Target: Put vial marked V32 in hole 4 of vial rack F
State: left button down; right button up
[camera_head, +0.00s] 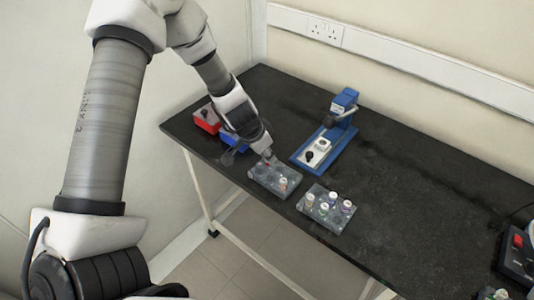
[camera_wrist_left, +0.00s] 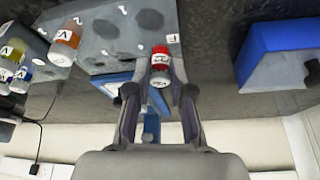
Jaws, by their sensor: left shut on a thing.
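My left gripper (camera_head: 268,157) is over the back-left part of a grey vial rack (camera_head: 264,182). In the left wrist view the gripper (camera_wrist_left: 159,70) is shut on a red-capped vial (camera_wrist_left: 160,52), whose white label is only partly readable. The vial appears at the edge of the grey rack (camera_wrist_left: 112,58), which carries a small F label. I cannot tell whether the vial touches the rack. Several dark holes there are empty. One orange vial with a white cap (camera_wrist_left: 68,38) stands in this rack. My right gripper is not in view.
A second grey rack (camera_head: 323,222) with several white-capped vials stands to the right. A blue apparatus (camera_head: 322,150) stands behind. A red box (camera_head: 206,119) and a blue box (camera_head: 231,141) are at the left. The black table's right part is mostly clear.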

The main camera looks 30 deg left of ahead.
pick_arm(q)
jog(key=shift+f, duration=0.3)
jog(key=c, duration=1)
grip_release()
jog(key=shift+o, duration=0.6)
jog(key=shift+o, duration=1.2)
jog(key=shift+r, duration=0.1)
notch_tip(320, 180, up, 6)
jog(key=p, duration=0.6)
